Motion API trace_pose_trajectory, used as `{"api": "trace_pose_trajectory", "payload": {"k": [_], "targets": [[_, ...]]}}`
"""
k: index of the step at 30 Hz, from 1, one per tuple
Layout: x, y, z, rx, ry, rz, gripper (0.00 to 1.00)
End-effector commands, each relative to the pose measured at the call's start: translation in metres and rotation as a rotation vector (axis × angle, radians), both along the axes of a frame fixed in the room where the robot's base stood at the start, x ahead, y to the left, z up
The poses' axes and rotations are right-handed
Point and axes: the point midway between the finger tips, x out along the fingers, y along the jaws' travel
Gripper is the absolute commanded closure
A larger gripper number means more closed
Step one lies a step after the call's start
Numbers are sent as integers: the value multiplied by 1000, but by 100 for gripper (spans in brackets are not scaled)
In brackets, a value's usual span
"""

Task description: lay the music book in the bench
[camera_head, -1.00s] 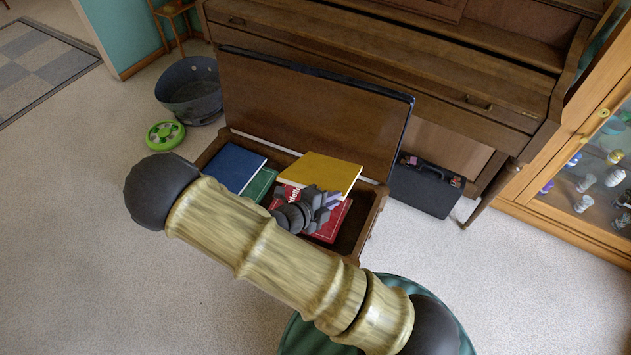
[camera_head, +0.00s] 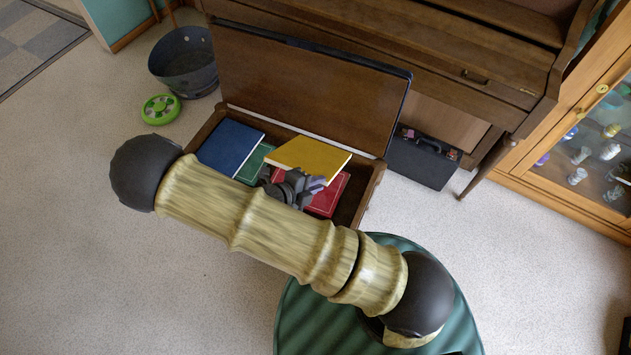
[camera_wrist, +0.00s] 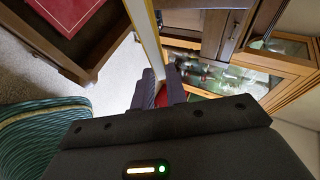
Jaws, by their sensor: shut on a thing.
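The yellow music book (camera_head: 308,153) is tilted over the open bench (camera_head: 371,194), above a red book (camera_head: 327,195). My gripper (camera_head: 308,181) is at the book's near edge, partly behind my arm. In the wrist view, my gripper (camera_wrist: 164,85) is shut on the music book, whose pale edge (camera_wrist: 143,28) shows nearly edge-on between the fingers. The red book (camera_wrist: 67,10) lies inside the bench (camera_wrist: 88,65) at upper left there. Whether the yellow book touches the books below cannot be told.
A blue book (camera_head: 230,147) and a green book (camera_head: 256,163) also lie in the bench. Its raised lid (camera_head: 300,85) stands behind, before the piano (camera_head: 440,50). A black case (camera_head: 423,160) is at right. A pot (camera_head: 184,65) and green toy (camera_head: 160,108) are at left.

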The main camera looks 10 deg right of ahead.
Motion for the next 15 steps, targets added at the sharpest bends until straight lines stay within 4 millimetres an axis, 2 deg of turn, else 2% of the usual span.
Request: {"api": "trace_pose_trajectory", "payload": {"k": [1,15], "targets": [[2,-2,-7,-1,-1,-2,100],[15,-10,-41,-1,0,-1,100]]}}
